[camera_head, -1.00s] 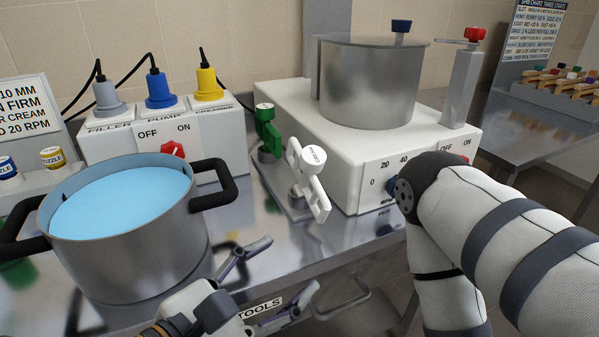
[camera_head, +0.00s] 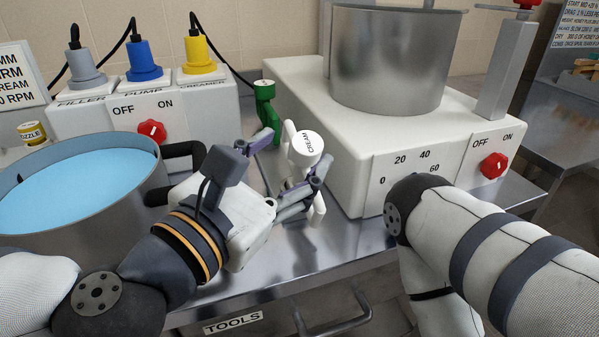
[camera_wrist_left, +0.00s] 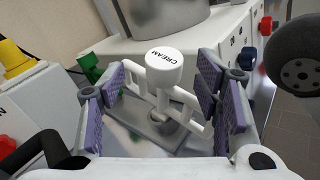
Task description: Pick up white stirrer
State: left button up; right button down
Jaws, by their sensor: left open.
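The white stirrer (camera_head: 307,144) has a round cap marked CREAM and stands upright on a metal stand beside the white machine. It also shows in the left wrist view (camera_wrist_left: 164,68), in the middle. My left gripper (camera_head: 291,158) is open, its purple-padded fingers (camera_wrist_left: 163,98) spread to either side of the stirrer with a visible gap. In the head view, the gripper covers part of the stirrer's lower frame. My right arm comes in from the right, but its gripper is out of view.
A green stirrer (camera_head: 265,112) stands just behind. The pot of blue liquid (camera_head: 120,205) is on the left, near my left arm. The white machine (camera_head: 350,135) with a steel drum (camera_head: 390,60) is close on the right. A switch box (camera_head: 205,110) stands behind the pot.

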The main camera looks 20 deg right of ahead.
aim_at(303, 148)
pick_arm(q)
jog(key=x, duration=0.4)
jog(key=shift+d, duration=0.4)
grip_shut()
